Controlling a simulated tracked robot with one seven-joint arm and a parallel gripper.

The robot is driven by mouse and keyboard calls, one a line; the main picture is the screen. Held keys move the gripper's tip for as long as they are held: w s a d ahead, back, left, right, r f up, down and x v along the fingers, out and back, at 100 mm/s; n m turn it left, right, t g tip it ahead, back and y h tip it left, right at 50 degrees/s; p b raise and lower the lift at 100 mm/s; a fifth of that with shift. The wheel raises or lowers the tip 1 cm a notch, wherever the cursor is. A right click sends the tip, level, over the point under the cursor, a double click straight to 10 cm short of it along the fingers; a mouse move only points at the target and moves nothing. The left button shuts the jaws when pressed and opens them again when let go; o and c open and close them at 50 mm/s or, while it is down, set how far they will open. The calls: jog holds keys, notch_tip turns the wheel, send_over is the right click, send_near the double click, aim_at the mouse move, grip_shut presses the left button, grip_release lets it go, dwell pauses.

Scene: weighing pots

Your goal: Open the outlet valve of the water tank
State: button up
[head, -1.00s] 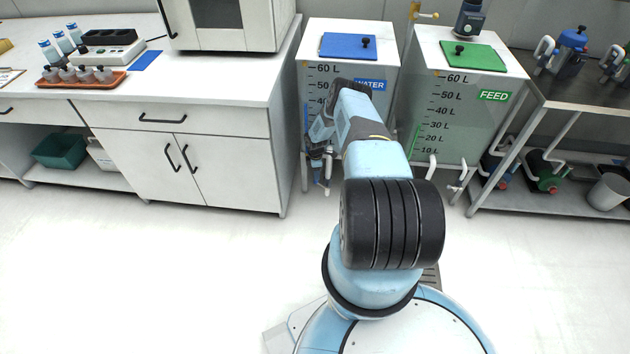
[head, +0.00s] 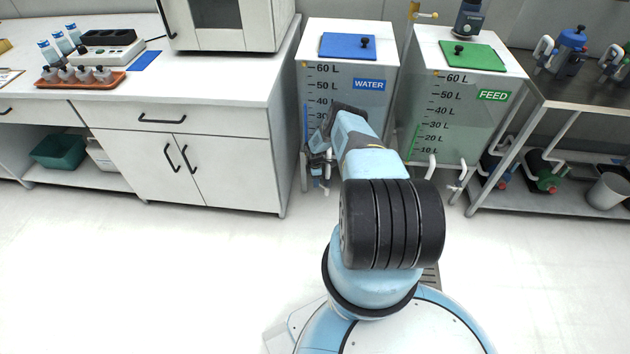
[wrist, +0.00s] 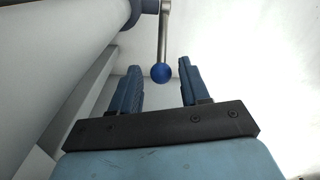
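The water tank (head: 377,102) is a pale box with a blue lid, a blue WATER label and a litre scale, behind my arm in the head view. In the wrist view its outlet valve lever (wrist: 163,40) is a metal rod ending in a blue ball knob (wrist: 162,73). The rod joins a fitting at the top of the picture. My gripper (wrist: 157,78) is open, with the blue knob showing between its two fingertips; I cannot tell whether they touch it. In the head view my gripper (head: 318,163) is low at the tank's front left, and my arm hides most of the outlet.
The feed tank (head: 455,125) with a green lid stands to the right. A white cabinet (head: 230,165) stands close on the left. A steel bench (head: 530,203) with pumps is at the far right. The floor in front is clear.

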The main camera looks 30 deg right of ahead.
grip_shut()
dwell(0.3)
